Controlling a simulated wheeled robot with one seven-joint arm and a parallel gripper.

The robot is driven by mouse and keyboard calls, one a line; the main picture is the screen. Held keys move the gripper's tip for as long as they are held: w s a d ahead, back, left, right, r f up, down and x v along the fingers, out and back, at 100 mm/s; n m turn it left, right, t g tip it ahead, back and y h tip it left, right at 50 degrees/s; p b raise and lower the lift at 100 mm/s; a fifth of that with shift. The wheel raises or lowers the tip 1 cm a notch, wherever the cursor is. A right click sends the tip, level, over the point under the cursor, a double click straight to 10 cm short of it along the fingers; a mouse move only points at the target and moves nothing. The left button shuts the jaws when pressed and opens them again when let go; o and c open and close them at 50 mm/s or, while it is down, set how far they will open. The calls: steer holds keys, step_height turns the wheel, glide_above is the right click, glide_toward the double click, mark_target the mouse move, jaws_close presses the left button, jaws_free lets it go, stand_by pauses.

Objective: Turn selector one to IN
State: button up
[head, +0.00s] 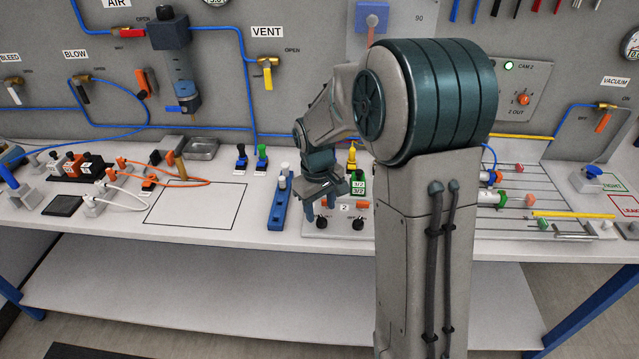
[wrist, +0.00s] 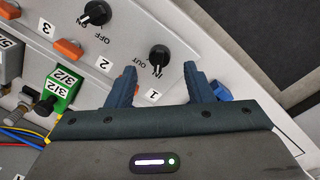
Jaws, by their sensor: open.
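Selector one is a black knob (wrist: 159,56) marked IN and OUT, near the label 1 on the grey panel. It lies between and just beyond the fingertips of my gripper (wrist: 160,72) in the wrist view. My gripper is open, its two blue-grey fingers apart and nothing held between them. The knob's exact pointing is hard to read. In the head view my gripper (head: 322,202) hangs over the left part of the small panel, above the left black knob (head: 322,223).
A second black knob (wrist: 97,13) is marked ON and OFF. Orange switches (wrist: 68,49) and a green 3/2 block (wrist: 61,90) are close by. A blue rack (head: 279,205) stands left of the panel. An empty outlined area (head: 197,205) lies farther left.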

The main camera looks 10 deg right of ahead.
mark_target(318, 223)
step_height(318, 223, up, 10)
steer(key=shift+s+a+r, duration=0.15)
steer(key=shift+a, duration=0.15)
steer(key=shift+s, duration=0.1)
stand_by(0.3)
